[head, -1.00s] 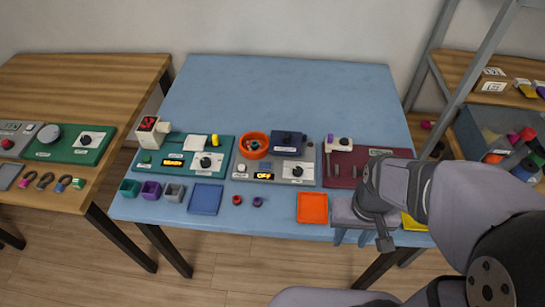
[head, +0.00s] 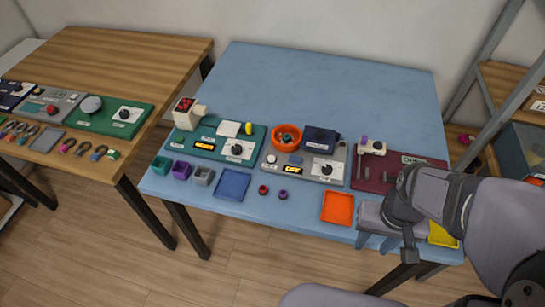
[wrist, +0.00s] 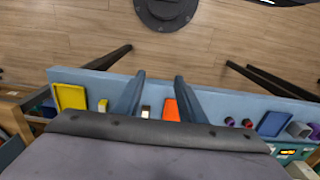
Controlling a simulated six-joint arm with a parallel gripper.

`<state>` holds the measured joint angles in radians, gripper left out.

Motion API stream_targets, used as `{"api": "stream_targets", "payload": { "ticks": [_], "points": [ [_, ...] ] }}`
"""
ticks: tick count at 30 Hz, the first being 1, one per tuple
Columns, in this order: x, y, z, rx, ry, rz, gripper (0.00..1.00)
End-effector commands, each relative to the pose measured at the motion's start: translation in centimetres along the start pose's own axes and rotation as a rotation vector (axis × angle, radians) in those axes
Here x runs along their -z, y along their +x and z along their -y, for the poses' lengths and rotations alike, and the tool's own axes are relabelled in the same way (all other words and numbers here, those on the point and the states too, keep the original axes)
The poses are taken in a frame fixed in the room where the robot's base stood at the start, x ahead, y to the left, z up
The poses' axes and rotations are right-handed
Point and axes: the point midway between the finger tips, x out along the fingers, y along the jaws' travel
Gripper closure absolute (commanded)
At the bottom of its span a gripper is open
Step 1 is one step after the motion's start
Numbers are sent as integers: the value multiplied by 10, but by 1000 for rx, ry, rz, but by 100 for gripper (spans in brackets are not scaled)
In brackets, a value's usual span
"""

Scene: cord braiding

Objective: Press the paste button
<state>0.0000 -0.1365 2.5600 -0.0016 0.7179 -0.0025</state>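No button is legibly marked paste; the labels are too small to read. In the head view, small buttons sit on the panels: a white one (head: 271,158) on the grey panel (head: 335,177) and a red one (head: 51,109) on the left table's grey panel. The green panel (head: 214,155) and grey panel each have a lit display and a dial. My gripper (head: 376,243) is at the table's front right edge, right of the orange tray (head: 337,207), pointing down. In the wrist view my gripper (wrist: 160,78) has its two fingers apart with nothing between them.
An orange bowl (head: 286,137) and dark blue box (head: 320,139) stand at the grey panel's back. A maroon panel (head: 371,178) is partly behind my arm. Small cups, a blue tray (head: 232,183) and a yellow tray (head: 443,234) line the front. The blue table's (head: 330,82) back is clear.

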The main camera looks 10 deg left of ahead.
Motion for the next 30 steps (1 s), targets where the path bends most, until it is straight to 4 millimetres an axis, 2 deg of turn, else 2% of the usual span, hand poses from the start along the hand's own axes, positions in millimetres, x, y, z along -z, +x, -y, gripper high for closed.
{"api": "stream_targets", "payload": {
  "ticks": [9,10,14,15,30],
  "points": [
    [0,0,0,0,0,0,63],
    [0,0,0,0,0,0,66],
    [0,0,0,0,0,0,97],
    [0,0,0,0,0,0,100],
    [0,0,0,0,0,0,100]
  ]
}}
